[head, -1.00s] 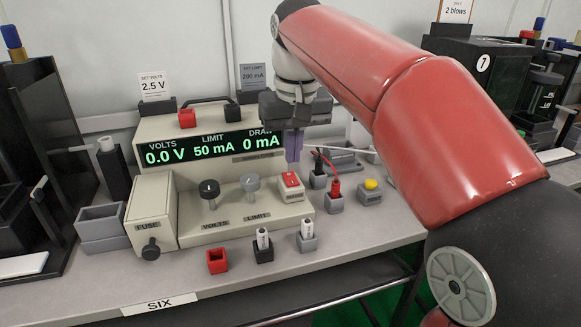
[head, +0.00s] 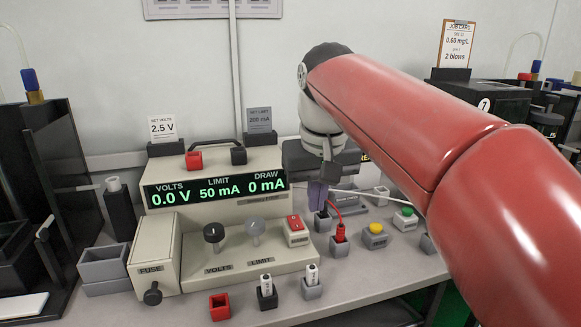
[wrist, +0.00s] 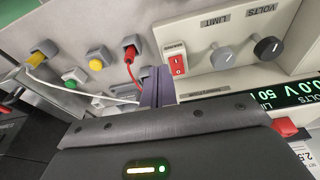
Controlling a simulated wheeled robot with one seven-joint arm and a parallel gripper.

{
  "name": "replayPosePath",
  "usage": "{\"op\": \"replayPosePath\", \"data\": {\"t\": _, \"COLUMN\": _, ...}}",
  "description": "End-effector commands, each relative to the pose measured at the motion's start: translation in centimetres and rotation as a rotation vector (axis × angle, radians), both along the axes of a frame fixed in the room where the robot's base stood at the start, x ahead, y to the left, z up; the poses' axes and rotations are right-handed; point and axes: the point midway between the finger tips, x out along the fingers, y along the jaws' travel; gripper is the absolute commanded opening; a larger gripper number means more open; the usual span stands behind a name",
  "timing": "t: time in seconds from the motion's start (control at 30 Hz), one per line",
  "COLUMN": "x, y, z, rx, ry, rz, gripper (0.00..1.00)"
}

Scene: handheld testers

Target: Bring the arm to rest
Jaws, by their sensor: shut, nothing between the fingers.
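My gripper (head: 317,195) is at the right side of the bench power supply (head: 222,232), with its purple fingers pointing down. In the wrist view its fingers (wrist: 157,88) are together with nothing between them. The fingers appear near the red rocker switch (wrist: 175,62) and the red plug (wrist: 130,52); the head view does not make clear how high above the bench they are. My red arm crosses the right half of the head view and hides part of the bench.
The supply's display (head: 216,188) reads 0.0 V, 50 mA and 0 mA. Yellow (head: 376,228) and green (head: 406,212) buttons sit on the right. A red holder (head: 219,306) and two holders with white cylinders line the front. A dark stand (head: 60,160) is at left.

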Motion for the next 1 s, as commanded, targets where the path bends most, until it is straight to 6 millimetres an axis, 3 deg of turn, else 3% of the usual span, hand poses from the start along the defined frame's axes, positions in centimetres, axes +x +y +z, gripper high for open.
{"op": "replayPosePath", "data": {"t": 0.03, "x": -1.8, "y": -1.4, "z": -0.8, "rx": -0.002, "ry": -0.026, "rz": -0.024, "gripper": 0.0}}
{"op": "replayPosePath", "data": {"t": 0.17, "x": -5.8, "y": -4.6, "z": -4.0, "rx": 0.005, "ry": -0.096, "rz": -0.081, "gripper": 0.0}}
{"op": "replayPosePath", "data": {"t": 0.3, "x": -10.2, "y": -7.5, "z": -8.5, "rx": 0.019, "ry": -0.168, "rz": -0.141, "gripper": 0.0}}
{"op": "replayPosePath", "data": {"t": 0.5, "x": -14.9, "y": -10.0, "z": -14.5, "rx": 0.044, "ry": -0.243, "rz": -0.203, "gripper": 0.0}}
{"op": "replayPosePath", "data": {"t": 0.7, "x": -16.6, "y": -10.7, "z": -17.1, "rx": 0.055, "ry": -0.272, "rz": -0.223, "gripper": 0.0}}
{"op": "replayPosePath", "data": {"t": 1.0, "x": -16.6, "y": -10.7, "z": -17.2, "rx": 0.055, "ry": -0.271, "rz": -0.223, "gripper": 0.0}}
